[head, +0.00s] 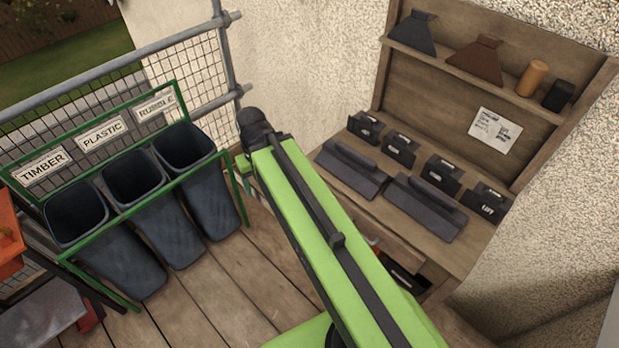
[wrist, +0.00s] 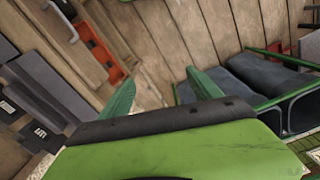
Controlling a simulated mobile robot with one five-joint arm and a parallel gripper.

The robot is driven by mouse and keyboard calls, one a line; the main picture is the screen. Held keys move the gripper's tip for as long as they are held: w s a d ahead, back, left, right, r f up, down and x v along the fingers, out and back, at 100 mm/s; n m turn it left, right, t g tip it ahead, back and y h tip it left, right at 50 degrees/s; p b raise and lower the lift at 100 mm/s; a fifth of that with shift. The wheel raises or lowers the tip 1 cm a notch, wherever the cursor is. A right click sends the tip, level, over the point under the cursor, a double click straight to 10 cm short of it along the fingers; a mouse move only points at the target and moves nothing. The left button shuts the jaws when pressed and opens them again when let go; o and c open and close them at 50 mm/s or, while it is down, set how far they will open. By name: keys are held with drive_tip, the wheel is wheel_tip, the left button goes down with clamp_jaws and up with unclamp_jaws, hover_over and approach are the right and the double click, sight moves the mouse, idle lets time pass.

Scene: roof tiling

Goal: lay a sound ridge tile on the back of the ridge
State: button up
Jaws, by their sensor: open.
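Two long dark grey pieces with raised middles lie on the wooden bench (head: 461,246): the left piece (head: 350,168) and the right piece (head: 425,207). They may be ridge tiles; I cannot tell whether they are sound. Dark long shapes (wrist: 45,88) also show at the left of the wrist view. My gripper (wrist: 163,92) is open, its two green fingers apart with only plank floor seen between them. It appears empty and clear of the bench pieces. The roof ridge is not in view.
Dark bins marked timber (head: 115,262), plastic (head: 165,222) and rubble (head: 215,195) stand in a green frame at left. Several small black blocks (head: 400,150) line the bench. A shelf (head: 460,68) above holds dark and brown flared pieces. Mesh railing (head: 190,72) bounds the plank floor (head: 205,297).

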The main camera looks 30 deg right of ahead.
drive_tip(key=w+d+r+n+p, duration=0.1)
drive_tip(key=w+d+n, duration=0.1)
drive_tip(key=d+n, duration=0.7)
wheel_tip(320, 180, up, 5)
drive_tip(key=m+t+p, duration=0.1)
drive_tip(key=m+p, duration=0.4)
drive_tip(key=m, duration=0.1)
hover_over(434, 190)
drive_tip(key=s, duration=0.2)
drive_tip(key=shift+n, duration=0.3)
drive_tip(key=f+b, duration=0.4)
drive_tip(key=w+f+b, duration=0.1)
drive_tip(key=f+b, duration=0.7)
drive_tip(key=shift+w+d+f+b, duration=0.1)
drive_tip(key=shift+w+f+b, duration=0.15)
drive_tip(key=shift+w+b, duration=0.05)
